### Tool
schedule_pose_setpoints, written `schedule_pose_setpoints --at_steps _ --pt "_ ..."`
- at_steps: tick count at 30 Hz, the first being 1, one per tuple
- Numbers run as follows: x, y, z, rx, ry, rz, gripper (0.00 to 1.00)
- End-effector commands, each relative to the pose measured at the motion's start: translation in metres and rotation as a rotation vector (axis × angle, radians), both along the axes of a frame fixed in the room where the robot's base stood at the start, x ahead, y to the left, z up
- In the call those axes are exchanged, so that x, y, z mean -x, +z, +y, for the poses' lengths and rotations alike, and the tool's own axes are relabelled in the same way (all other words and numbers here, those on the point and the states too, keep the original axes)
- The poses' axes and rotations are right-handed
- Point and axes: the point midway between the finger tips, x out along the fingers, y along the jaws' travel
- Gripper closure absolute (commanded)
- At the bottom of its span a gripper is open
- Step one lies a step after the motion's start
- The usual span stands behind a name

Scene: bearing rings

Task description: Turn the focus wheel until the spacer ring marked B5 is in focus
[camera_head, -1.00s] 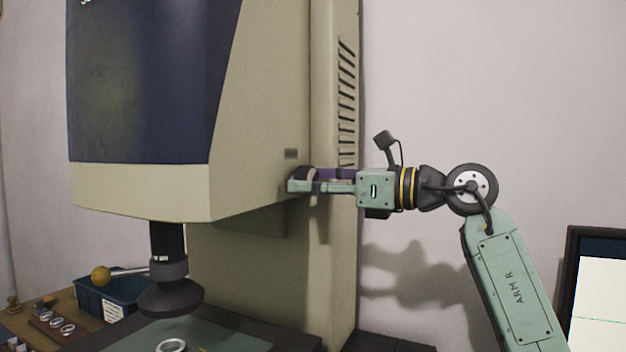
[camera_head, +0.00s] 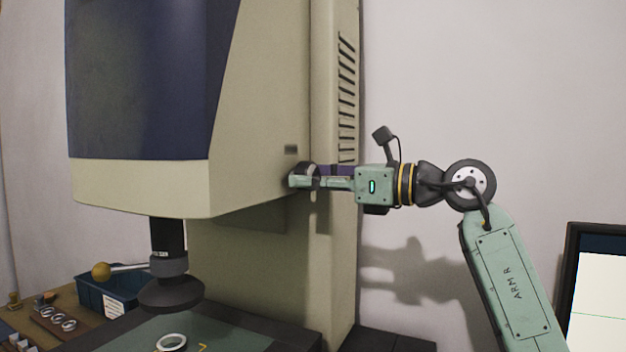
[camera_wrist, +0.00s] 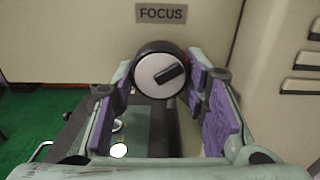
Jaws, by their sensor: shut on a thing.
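The focus wheel (camera_wrist: 160,75) shows in the wrist view as a dark-rimmed knob with a pale face and a dark bar, below a FOCUS label (camera_wrist: 161,13). In the head view the wheel (camera_head: 309,170) is on the right side of the machine's head. My gripper (camera_head: 300,179) reaches it from the right and is shut on it; in the wrist view its purple-padded fingers (camera_wrist: 163,88) stand on either side. A metal ring (camera_head: 171,343) lies on the stage under the dark lens (camera_head: 170,290). No B5 mark is readable.
A blue bin (camera_head: 108,294) and several rings on a brown rack (camera_head: 52,322) stand at the lower left. A monitor (camera_head: 597,290) is at the right edge, only partly in view. The machine's column (camera_head: 335,240) stands close beside my gripper.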

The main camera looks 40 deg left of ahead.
Motion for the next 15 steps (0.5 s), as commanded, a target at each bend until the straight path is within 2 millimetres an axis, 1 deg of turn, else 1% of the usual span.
schedule_pose_setpoints --at_steps 8,15 --pt "-0.0001 0.0004 -0.0001 0.005 -0.001 0.022 0.87" --pt "0.0004 0.0014 -0.0004 0.033 -0.002 0.132 0.87"
